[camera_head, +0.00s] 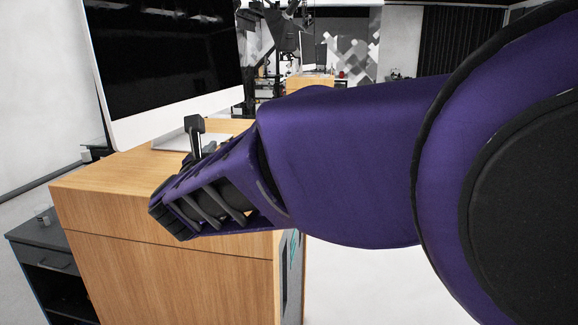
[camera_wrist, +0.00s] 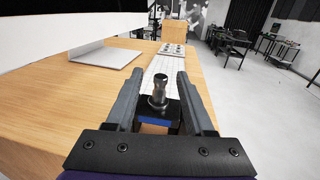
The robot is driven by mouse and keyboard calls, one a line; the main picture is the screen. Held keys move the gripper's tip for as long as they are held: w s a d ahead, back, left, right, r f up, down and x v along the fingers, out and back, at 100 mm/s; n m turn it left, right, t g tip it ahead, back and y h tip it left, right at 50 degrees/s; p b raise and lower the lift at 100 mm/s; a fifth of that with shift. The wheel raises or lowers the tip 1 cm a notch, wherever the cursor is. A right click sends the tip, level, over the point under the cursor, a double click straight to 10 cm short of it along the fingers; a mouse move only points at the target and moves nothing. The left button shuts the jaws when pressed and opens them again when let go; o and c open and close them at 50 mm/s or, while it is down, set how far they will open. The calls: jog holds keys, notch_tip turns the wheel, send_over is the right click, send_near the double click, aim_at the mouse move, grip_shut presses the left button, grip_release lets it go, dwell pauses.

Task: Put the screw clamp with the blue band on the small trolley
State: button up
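The screw clamp (camera_wrist: 160,92) stands upright on the wooden desk in the wrist view. It has a shiny metal screw on a dark body, with a blue band (camera_wrist: 155,122) low on the near side. My gripper (camera_wrist: 157,80) is open, with one dark finger to each side of the clamp and gaps visible between. Whether the fingertips reach down past it I cannot tell. In the head view my purple arm reaches over the desk, and I cannot make out the clamp surely there. I cannot identify the small trolley with certainty in either view.
The wooden desk (camera_head: 165,265) carries a large monitor (camera_head: 165,60) on a metal foot (camera_wrist: 105,57). A pale keyboard-like strip (camera_wrist: 152,72) and a tray with several round items (camera_wrist: 177,49) lie beyond the clamp. A dark low cabinet (camera_head: 45,262) stands left.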

grip_shut()
jog(key=shift+r, duration=0.1)
dwell(1.2)
